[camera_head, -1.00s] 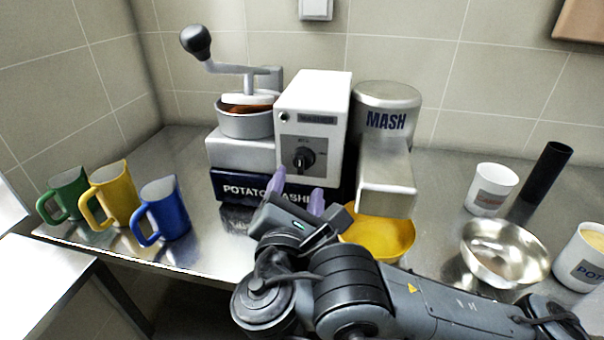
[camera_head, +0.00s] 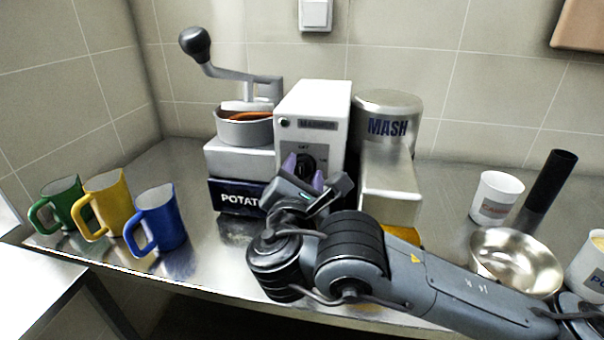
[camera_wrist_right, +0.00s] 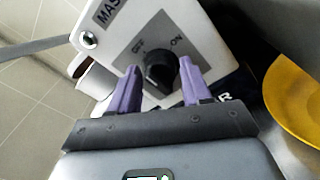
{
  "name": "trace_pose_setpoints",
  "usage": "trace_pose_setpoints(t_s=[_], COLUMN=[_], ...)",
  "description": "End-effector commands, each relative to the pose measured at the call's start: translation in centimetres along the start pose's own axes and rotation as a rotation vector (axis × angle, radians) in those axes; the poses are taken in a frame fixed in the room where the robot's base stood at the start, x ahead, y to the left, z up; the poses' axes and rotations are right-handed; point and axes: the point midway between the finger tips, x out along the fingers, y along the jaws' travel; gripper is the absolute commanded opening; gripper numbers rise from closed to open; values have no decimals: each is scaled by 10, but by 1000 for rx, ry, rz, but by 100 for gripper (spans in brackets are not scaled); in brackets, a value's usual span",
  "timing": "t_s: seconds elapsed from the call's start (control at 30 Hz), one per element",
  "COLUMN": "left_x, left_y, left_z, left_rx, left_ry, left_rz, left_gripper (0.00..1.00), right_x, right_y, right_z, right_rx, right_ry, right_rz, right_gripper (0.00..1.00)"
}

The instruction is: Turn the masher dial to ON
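The potato masher (camera_head: 312,105) stands at the back of the counter, with a white control box on its front. Its black dial (camera_head: 306,166) is on the box face, and it shows closer in the right wrist view (camera_wrist_right: 160,68). Labels sit around it, with ON at its upper right in the wrist view. My right gripper (camera_head: 303,170) is open, its two purple fingers pointing at the dial, one to each side in the picture. In the wrist view the fingertips (camera_wrist_right: 163,72) seem close to the dial; contact cannot be told. My left gripper is not in view.
Green (camera_head: 63,203), yellow (camera_head: 107,203) and blue (camera_head: 157,218) mugs stand at the left. A yellow bowl (camera_wrist_right: 296,98) is under the MASH spout. A metal bowl (camera_head: 515,262), white cup (camera_head: 496,197) and black cylinder (camera_head: 548,185) are at the right.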

Motion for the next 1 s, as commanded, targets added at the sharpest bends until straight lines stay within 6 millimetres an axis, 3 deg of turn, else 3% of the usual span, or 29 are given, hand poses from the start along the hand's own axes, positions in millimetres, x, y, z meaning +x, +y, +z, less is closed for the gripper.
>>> trace_pose_setpoints(t_s=[0.03,0.23,0.57,1.0], left_x=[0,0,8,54], left_y=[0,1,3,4], left_z=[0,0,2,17], left_rx=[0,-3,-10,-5], left_ry=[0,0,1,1], left_rz=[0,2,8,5], left_gripper=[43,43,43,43], right_x=[0,0,0,0], right_y=[0,0,-2,-5], right_z=[0,0,-3,-7], right_rx=[0,0,42,357], right_ry=[0,0,-3,-24], right_rz=[0,0,2,16], right_gripper=[40,9,8,8])
